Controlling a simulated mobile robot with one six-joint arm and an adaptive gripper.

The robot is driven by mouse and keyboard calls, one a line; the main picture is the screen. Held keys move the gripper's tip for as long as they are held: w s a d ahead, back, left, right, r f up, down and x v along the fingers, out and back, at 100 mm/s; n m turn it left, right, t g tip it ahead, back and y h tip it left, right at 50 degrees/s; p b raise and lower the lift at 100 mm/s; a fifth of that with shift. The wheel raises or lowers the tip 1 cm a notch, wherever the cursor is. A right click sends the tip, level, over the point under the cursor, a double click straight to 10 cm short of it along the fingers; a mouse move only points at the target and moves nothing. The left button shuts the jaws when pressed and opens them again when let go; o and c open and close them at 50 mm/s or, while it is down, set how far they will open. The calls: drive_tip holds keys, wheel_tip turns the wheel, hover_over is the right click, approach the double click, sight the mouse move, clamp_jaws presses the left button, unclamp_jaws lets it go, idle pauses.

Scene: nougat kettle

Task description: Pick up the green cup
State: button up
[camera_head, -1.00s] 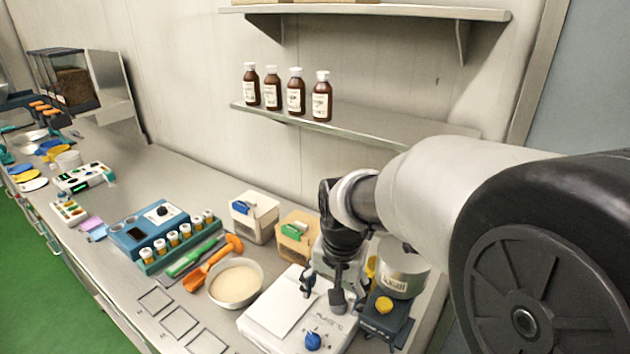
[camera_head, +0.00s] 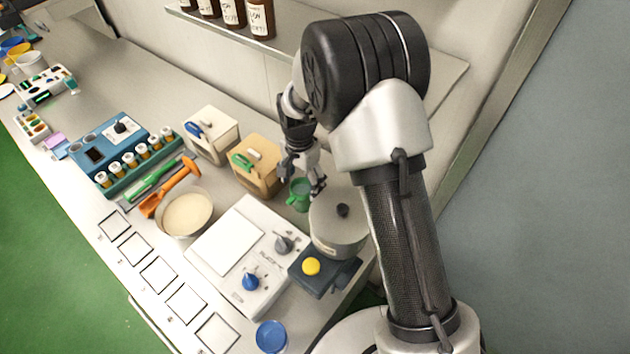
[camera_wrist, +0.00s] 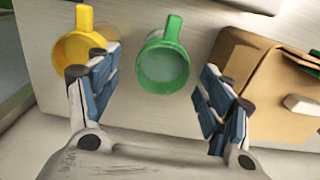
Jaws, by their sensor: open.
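The green cup (camera_head: 299,193) stands upright on the bench, between the tan box and the grey pot in the head view. In the wrist view the green cup (camera_wrist: 163,66) is open side up, with its handle pointing to the top of the picture. My gripper (camera_head: 305,180) is right above or beside the cup in the head view. In the wrist view my gripper (camera_wrist: 158,95) is open, its blue-padded fingers spread on either side of the cup's position. The cup appears beyond the fingertips, and I cannot tell whether it is between them. Nothing is held.
A yellow cup (camera_wrist: 72,58) stands close by the left finger in the wrist view. A tan box (camera_wrist: 262,85) is close by the right finger. A grey lidded pot (camera_head: 338,224) and a white scale-like device (camera_head: 228,243) stand nearby. The wall is behind.

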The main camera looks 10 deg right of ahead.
drive_tip(key=shift+w+d+f, duration=0.1)
drive_tip(key=shift+d+f, duration=0.05)
drive_tip(key=shift+f, duration=0.2)
drive_tip(key=shift+s+a+f, duration=0.1)
drive_tip(key=shift+a+f, duration=0.05)
drive_tip(key=shift+f, duration=0.4)
drive_tip(key=shift+s+a+f, duration=0.1)
drive_tip(key=shift+a+f, duration=0.05)
drive_tip(key=shift+f, duration=0.35)
wheel_tip(320, 180, down, 5)
drive_tip(key=shift+w+a+r+b, duration=0.1)
drive_tip(key=shift+a+r+b, duration=0.05)
drive_tip(key=shift+b, duration=0.45)
drive_tip(key=shift+r, duration=0.1)
drive_tip(key=c, duration=1.2)
drive_tip(key=shift+c, duration=0.3)
drive_tip(key=shift+r, duration=0.1)
